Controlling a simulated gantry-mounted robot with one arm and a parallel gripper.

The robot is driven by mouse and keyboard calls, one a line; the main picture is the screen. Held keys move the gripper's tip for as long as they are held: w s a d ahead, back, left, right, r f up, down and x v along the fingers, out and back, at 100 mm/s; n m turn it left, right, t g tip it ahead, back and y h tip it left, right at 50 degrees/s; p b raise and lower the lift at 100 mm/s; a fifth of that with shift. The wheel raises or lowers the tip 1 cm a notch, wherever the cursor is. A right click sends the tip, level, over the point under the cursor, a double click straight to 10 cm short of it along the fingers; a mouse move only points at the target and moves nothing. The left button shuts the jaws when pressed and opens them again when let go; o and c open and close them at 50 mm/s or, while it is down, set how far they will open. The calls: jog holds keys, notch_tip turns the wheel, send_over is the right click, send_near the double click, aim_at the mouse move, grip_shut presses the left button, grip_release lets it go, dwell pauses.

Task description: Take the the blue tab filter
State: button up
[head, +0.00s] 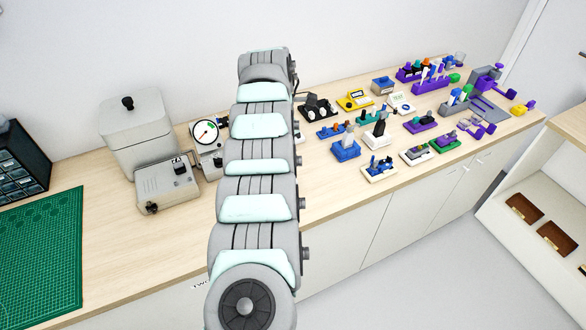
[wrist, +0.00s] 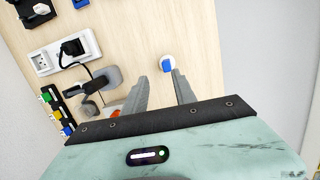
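A small white round piece with a blue tab (wrist: 167,66), which looks like the blue tab filter, lies on the wooden bench just beyond my fingertips in the wrist view. My gripper (wrist: 158,78) is open, with its two grey fingers apart and nothing visible between them. The blue tab piece appears ahead of the gap, nearer the right fingertip. I cannot tell the height of the fingers above the bench. In the head view my arm hides the middle of the bench, and I can make out neither the gripper nor this filter there.
In the wrist view, a white socket block (wrist: 62,54) with a black plug, a grey and black device (wrist: 98,88) and a black rack of coloured blocks (wrist: 57,110) lie left. Bench right of the filter is clear. A green mat (head: 40,250) lies left in the head view.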

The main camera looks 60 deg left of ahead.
jog(key=shift+n, duration=0.3)
jog(key=f+b, duration=0.1)
jog(key=f, duration=0.1)
jog(key=f+b, duration=0.1)
jog(key=f, duration=0.2)
jog(key=f+b, duration=0.2)
jog(key=shift+s+d+f, duration=0.1)
jog(key=shift+d+f, duration=0.2)
jog(key=shift+d, duration=0.05)
jog(key=b, duration=0.1)
jog(key=f+b, duration=0.1)
jog(key=shift+w+f+b, duration=0.25)
jog(key=shift+b, duration=0.1)
grip_shut()
dwell(0.6)
notch_tip(320, 180, up, 10)
jog(key=p, duration=0.9)
